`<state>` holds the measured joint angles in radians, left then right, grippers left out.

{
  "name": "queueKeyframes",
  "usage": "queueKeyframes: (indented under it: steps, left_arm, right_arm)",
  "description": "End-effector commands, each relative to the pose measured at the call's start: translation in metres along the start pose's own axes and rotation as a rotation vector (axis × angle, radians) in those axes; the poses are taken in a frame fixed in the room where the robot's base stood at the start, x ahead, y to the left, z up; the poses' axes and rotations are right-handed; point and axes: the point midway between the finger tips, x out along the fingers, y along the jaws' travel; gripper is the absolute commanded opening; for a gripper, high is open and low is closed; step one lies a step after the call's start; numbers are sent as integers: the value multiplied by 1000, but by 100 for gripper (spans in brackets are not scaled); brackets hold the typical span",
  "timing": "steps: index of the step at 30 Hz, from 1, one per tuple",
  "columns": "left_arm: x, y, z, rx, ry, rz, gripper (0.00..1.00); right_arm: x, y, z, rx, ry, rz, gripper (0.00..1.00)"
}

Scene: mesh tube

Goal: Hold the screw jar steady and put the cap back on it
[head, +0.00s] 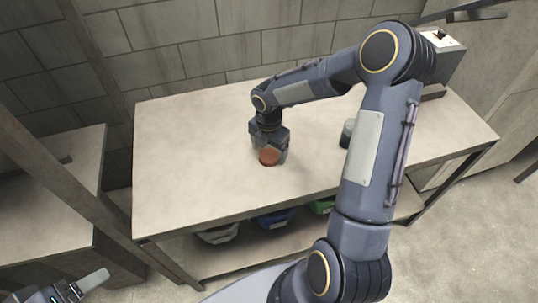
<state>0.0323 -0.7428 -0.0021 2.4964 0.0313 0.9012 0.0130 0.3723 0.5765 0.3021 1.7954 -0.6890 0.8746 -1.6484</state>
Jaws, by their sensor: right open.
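A round reddish-brown cap (269,157) is on the pale worktable, near its middle. My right gripper (269,150) points down at it, open, with its fingers at the cap's sides; whether they touch it is too small to tell. A small dark green jar with a paler top (347,132), which seems to be the screw jar, stands on the table to the right of the cap. My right forearm hides part of the jar's right side. My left gripper (88,287) is low in the bottom left corner, away from the table and cut by the frame edge; its opening is unclear.
The worktable (185,150) is clear on its left side. A grey device (445,55) stands at its far right end. Grey, blue (276,218) and green (322,205) bins sit on the shelf below. A slanted post (75,185) crosses the left side, before another table (45,215).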

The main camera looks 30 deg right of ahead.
Motion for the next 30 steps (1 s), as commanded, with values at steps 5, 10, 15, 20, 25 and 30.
queueKeyframes:
  steps: [5,10,15,20,25,30]
  left_arm:
    - [0,0,0,0,0,0,73]
    - [0,0,0,0,0,0,73]
    - [0,0,0,0,0,0,73]
    - [0,0,0,0,0,0,73]
    - [0,0,0,0,0,0,73]
    - [0,0,0,0,0,0,73]
  right_arm:
    - [17,0,1,2,-1,-1,82]
    - [18,0,1,1,-1,0,82]
    - [18,0,1,1,-1,0,82]
    - [17,0,1,1,-1,0,62]
    - [17,0,1,1,-1,0,40]
    - [17,0,1,1,-1,0,34]
